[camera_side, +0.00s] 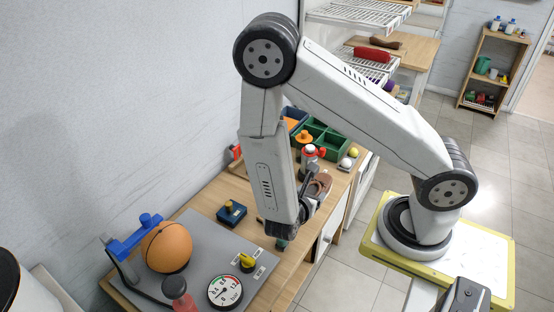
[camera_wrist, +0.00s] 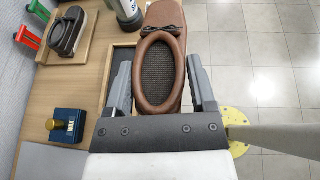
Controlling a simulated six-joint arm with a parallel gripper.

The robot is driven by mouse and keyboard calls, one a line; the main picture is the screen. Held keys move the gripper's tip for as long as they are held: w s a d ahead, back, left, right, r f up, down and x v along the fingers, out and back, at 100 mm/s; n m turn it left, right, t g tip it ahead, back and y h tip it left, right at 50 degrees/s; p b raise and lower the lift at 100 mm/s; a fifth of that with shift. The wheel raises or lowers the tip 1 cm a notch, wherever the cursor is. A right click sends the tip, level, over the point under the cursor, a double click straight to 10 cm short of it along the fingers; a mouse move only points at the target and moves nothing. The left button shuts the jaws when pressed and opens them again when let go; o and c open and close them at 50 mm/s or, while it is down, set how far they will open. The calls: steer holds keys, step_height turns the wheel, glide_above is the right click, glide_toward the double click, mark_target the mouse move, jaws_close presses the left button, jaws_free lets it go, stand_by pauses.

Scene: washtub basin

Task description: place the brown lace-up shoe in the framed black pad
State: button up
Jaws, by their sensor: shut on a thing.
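The brown lace-up shoe (camera_wrist: 181,62) is between the two fingers of my gripper (camera_wrist: 160,82) in the wrist view. The fingers are shut on its sides near the heel, and its laced toe points to the top of the picture. In the side view the shoe (camera_side: 321,184) shows partly behind my wrist, over the right part of the table. A dark framed patch, which looks like the black pad (camera_wrist: 123,54), shows left of the shoe in the wrist view. The shoe and my left finger hide much of it.
A dark iron-like object (camera_wrist: 67,31) sits on a wooden board. A blue box with a yellow knob (camera_wrist: 66,126) stands at left. An orange ball (camera_side: 166,247) and a gauge (camera_side: 225,292) are on the grey mat. Green bins (camera_side: 325,138) stand behind. The floor is right of the table.

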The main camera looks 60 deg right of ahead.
steer(key=shift+w+d+f, duration=0.35)
steer(key=shift+w+f, duration=1)
steer(key=shift+w, duration=0.4)
steer(key=shift+w+d+f, duration=0.3)
steer(key=shift+w+f, duration=1)
steer(key=shift+w, duration=0.4)
steer(key=shift+w+d+f, duration=0.35)
steer(key=shift+w+f, duration=1)
steer(key=shift+w, duration=0.4)
steer(key=shift+w+f, duration=0.25)
steer(key=shift+f, duration=1.6)
steer(key=shift+f, duration=0.1)
steer(key=o, duration=1.3)
